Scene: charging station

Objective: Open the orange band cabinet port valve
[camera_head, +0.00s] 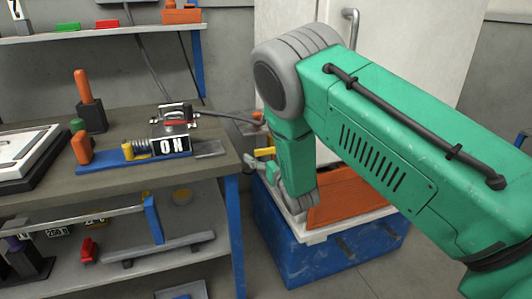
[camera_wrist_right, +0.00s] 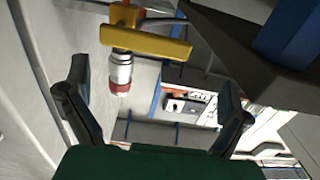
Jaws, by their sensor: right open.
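Below the handle is a silver fitting with a red end (camera_wrist_right: 120,72). In the head view the yellow handle (camera_head: 264,153) shows beside my right forearm, by the white cabinet (camera_head: 400,50). In the right wrist view my right gripper (camera_wrist_right: 154,103) is open and empty. The valve lies beyond the fingertips, toward the top of the picture, with a gap between. My left gripper is not in view.
A workbench (camera_head: 130,112) with tools and an ON block (camera_head: 172,143) stands at the left. A pale wall fills the left of the wrist view.

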